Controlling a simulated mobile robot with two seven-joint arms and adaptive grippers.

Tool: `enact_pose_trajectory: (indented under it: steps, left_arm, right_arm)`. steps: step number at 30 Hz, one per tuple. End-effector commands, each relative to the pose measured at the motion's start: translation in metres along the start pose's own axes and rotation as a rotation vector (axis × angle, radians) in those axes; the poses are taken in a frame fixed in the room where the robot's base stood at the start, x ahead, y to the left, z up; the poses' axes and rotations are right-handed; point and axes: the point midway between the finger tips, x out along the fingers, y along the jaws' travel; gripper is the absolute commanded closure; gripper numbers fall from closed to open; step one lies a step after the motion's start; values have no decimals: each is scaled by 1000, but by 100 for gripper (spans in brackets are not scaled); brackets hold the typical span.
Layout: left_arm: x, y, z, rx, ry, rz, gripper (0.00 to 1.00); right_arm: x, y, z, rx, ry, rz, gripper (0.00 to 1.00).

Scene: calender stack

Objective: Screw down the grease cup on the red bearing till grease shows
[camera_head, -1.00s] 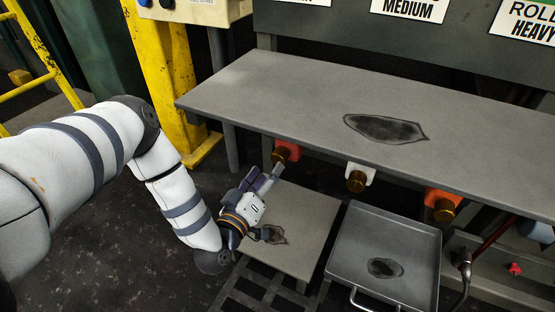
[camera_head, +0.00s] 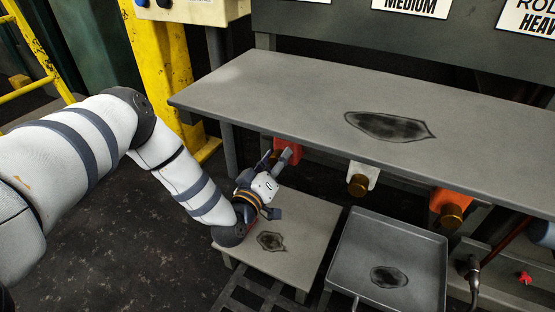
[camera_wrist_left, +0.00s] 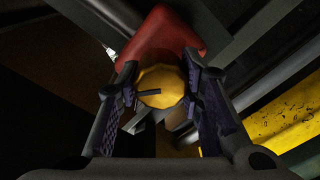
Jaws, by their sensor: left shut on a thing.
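The red bearing (camera_head: 288,150) hangs under the front edge of the grey shelf, at its left part. In the left wrist view the red bearing (camera_wrist_left: 165,38) is above a round brass grease cup (camera_wrist_left: 162,84), which carries a short dark bar or mark. My left gripper (camera_head: 279,157) reaches up to it from below. Its two dark, ridged fingers are shut on the cup, one on each side. In the head view the cup is hidden by the gripper. My right gripper is not in view.
A white bearing (camera_head: 363,170) and an orange bearing (camera_head: 446,197), each with a brass cup, hang further right. Below are a low grey stand (camera_head: 300,225) and a metal tray (camera_head: 350,255), both stained. A yellow post (camera_head: 160,70) stands left.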

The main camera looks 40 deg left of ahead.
Motion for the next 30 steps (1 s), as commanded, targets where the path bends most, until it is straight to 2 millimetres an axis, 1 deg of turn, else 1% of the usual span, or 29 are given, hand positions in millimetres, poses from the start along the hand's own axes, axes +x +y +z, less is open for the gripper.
enact_pose_trajectory:
  steps: [8,21,30]
  left_arm:
    - [0,2,0,62,-1,4,94]
    - [0,4,0,390,6,12,94]
    - [-1,2,1,583,9,15,94]
  right_arm:
    - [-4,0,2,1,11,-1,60]
    - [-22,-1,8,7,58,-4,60]
    - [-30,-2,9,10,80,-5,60]
